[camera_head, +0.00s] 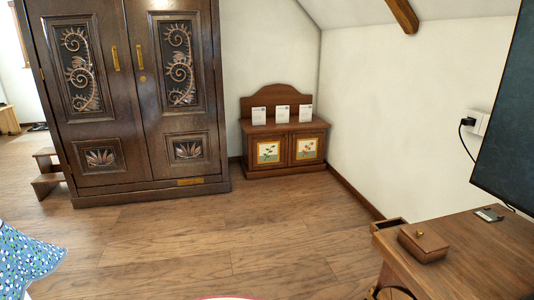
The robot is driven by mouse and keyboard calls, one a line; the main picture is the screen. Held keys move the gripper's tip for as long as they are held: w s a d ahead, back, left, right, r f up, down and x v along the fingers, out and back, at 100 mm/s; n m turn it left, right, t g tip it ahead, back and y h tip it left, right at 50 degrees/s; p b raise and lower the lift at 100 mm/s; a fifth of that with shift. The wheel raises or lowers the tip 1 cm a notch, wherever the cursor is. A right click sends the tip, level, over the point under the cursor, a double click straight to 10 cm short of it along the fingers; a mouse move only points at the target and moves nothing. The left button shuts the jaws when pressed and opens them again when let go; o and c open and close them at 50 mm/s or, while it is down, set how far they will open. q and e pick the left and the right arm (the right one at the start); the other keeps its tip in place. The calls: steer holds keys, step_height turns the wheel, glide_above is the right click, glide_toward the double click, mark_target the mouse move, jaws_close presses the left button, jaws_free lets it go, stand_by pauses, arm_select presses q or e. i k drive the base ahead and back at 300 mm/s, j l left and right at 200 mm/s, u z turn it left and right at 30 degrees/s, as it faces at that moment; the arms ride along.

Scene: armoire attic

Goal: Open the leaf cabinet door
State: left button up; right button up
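A low wooden cabinet (284,133) stands against the far wall in the corner, with a curved backboard. Its left door (267,152) carries a picture panel of a green leafy plant with small dark spots. Its right door (307,149) carries a panel of a plant with reddish blooms. Both doors look shut. Several white cards (282,114) stand on its top; their print is too small to read. A tall dark armoire (132,100) stands left of it, both doors shut, with scrolled and leaf-like carved panels. Neither of my grippers shows in this view.
Clear wood floor (220,235) lies before both cabinets. A wooden desk (480,255) with a small lidded box (423,244) and a dark screen (510,130) fills the right. Blue patterned fabric (25,260) is at lower left, small steps (47,172) beside the armoire.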

mark_target(269, 150)
steer(key=i+j+u, duration=0.1)
steer(key=i+j, duration=0.15)
steer(key=i, duration=0.55)
steer(key=i+j+u, duration=0.15)
steer(key=i, duration=0.65)
steer(key=i+j+u, duration=0.1)
steer(key=i, duration=0.7)
steer(key=i+z, duration=0.25)
steer(key=i, duration=0.6)
steer(key=i+j+z, duration=0.1)
steer(key=i+z, duration=0.2)
steer(key=i, duration=0.6)
steer(key=i+u, duration=0.2)
steer(key=i, duration=0.2)
steer(key=i+l+u, duration=0.2)
steer(key=i, duration=0.15)
steer(key=i+l+u, duration=0.2)
steer(key=i, duration=0.15)
